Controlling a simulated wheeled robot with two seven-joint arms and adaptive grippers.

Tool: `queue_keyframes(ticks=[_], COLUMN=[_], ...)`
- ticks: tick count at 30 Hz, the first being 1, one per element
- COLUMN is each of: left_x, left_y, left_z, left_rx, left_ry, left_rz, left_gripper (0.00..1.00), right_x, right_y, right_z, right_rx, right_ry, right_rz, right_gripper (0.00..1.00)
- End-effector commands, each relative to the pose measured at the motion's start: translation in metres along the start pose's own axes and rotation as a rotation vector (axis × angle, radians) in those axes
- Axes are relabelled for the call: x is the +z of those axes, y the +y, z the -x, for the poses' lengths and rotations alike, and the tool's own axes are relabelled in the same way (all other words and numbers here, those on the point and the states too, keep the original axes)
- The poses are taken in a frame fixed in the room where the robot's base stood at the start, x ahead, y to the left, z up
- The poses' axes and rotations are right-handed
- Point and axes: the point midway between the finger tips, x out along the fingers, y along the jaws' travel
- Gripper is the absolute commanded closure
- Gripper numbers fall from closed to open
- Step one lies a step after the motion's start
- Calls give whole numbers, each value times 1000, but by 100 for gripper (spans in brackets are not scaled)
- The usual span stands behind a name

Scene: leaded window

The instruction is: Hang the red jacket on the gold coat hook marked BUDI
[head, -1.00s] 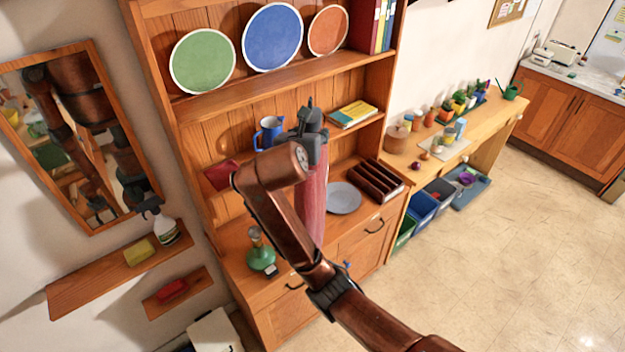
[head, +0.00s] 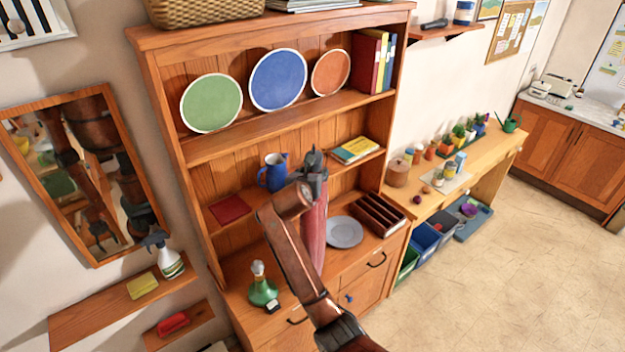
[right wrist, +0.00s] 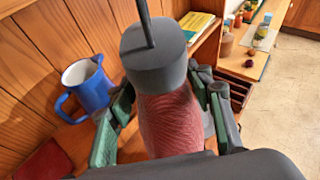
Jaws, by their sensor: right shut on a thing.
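The red jacket (head: 314,235) hangs down as a narrow folded bundle in front of the wooden hutch. My right gripper (head: 314,170) is shut on its top and holds it up. In the right wrist view the jacket's red cloth (right wrist: 168,120) shows between the green-padded fingers, under a dark grey cap-like piece (right wrist: 153,55) with a thin stem. The gold coat hook marked BUDI is not in view. My left gripper is not directly in view.
The hutch (head: 215,155) holds plates, a blue jug (head: 272,172), a grey plate (head: 344,232) and a green bottle (head: 262,288) close around the jacket. A mirror (head: 150,185) and small shelves are at left. Open floor (head: 480,290) lies at right.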

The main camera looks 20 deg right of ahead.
Motion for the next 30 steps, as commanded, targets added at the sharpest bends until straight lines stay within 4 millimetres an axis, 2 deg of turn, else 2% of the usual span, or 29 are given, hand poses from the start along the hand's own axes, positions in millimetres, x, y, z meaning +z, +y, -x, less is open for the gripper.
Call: queue_keyframes(ticks=[8, 19, 20, 27, 30], left_x=[2, 3, 3, 3, 3], left_y=[0, 0, 0, 0, 0], left_z=[13, 14, 14, 14, 14], left_rx=[0, 0, 0, 0, 0], left_ry=[-5, -6, -6, -6, -6], left_rz=[1, 1, 1, 1, 1], left_gripper=[43, 43, 43, 43, 43], right_x=[-26, -30, -32, -32, -32], right_y=[3, 3, 3, 3, 3], right_z=[-13, -15, -16, -16, -16], right_rx=[1, 0, 0, 0, 0], right_ry=[0, -2, 2, 2, 2], right_rz=[0, 1, 0, 0, 0], right_gripper=[100, 100, 52, 35, 35])
